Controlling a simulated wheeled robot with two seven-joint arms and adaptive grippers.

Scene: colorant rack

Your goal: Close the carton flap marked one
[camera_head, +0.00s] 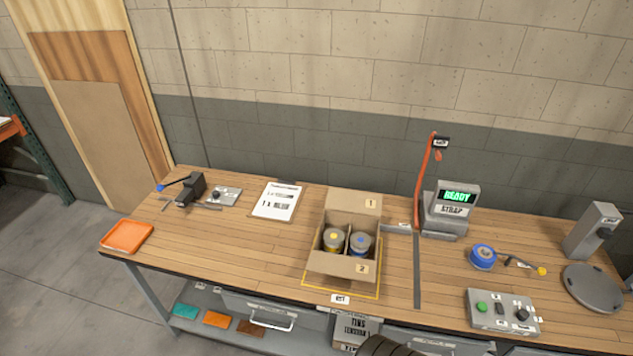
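The open cardboard carton (322,255) stands on the workbench inside a yellow outline. The flap marked 1 (350,203) stands up at the carton's back edge, open. The flap marked 2 (340,266) is at the front and leaves the top uncovered; whether it hangs down or tilts outward is hard to tell. Inside are two tins side by side, one with a yellow mark (333,239) and one with a blue mark (360,243), with a divider between them.
A strap machine (446,211) with a lit READY display and a red strap post (424,180) stands right of the carton. A blue tape roll (482,257) and a control box (503,312) lie farther right. A clipboard (277,201) lies left.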

